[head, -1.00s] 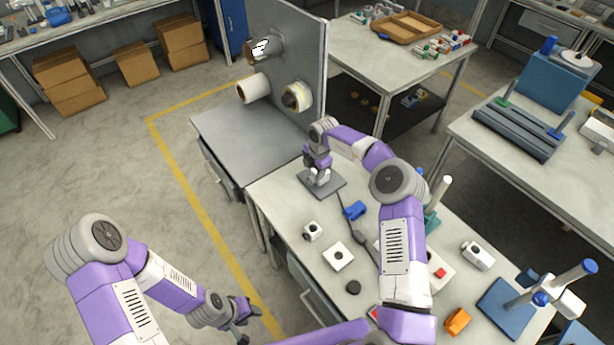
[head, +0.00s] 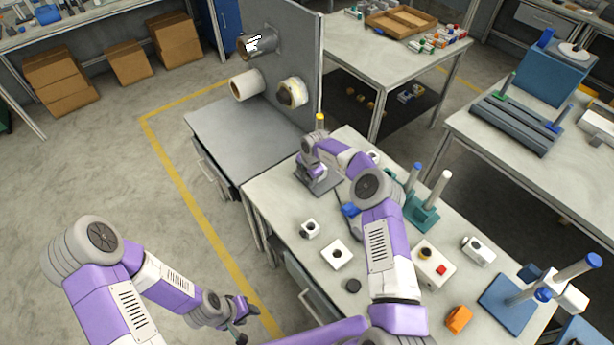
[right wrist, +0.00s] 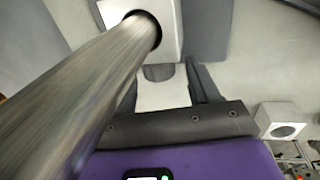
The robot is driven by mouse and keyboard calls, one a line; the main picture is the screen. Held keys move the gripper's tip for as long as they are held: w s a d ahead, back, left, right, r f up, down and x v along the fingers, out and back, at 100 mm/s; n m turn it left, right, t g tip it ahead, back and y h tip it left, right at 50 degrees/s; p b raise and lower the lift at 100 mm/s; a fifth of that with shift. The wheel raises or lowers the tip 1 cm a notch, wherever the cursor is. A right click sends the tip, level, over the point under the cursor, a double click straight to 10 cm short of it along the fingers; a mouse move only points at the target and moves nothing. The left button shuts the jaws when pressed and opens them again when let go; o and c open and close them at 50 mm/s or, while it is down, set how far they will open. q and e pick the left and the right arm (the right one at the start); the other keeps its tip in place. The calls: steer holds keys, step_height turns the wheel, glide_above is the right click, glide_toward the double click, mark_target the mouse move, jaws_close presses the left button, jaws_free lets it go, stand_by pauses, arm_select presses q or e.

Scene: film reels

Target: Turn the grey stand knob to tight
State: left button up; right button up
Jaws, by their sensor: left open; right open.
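The grey stand has a dark base plate (head: 329,185) at the left end of the near workbench, and a yellow-topped post (head: 320,121) rises behind my right wrist. In the right wrist view its metal post (right wrist: 85,90) runs large across the left and enters a white block (right wrist: 160,18). A small dark piece (right wrist: 162,72) shows beside that block, between my fingers; I cannot tell whether it is the knob. My right gripper (right wrist: 162,88) is open close to the stand, with no visible grip. My left gripper (head: 243,312) is open and empty, left of the workbench.
A blue part (head: 350,209), white blocks (head: 337,254) and a black disc (head: 353,286) lie near the stand. A teal stand (head: 423,212) and a blue stand (head: 510,300) are further right. A grey upright panel (head: 300,50) with rolls stands behind.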

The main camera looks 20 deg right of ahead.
steer(key=c, duration=1)
steer(key=shift+s+d+r+t+p, duration=0.15)
steer(key=shift+t+p, duration=0.15)
steer(key=shift+p, duration=0.25)
steer(key=shift+c, duration=0.2)
steer(key=shift+t+y+p, duration=0.3)
steer(key=shift+t+p, duration=0.3)
steer(key=shift+t, duration=0.5)
steer(key=shift+s+f+t+y, duration=0.1)
steer(key=shift+f+t+y, duration=0.15)
steer(key=shift+t+y, duration=0.3)
steer(key=o, duration=1)
steer(key=shift+o, duration=0.2)
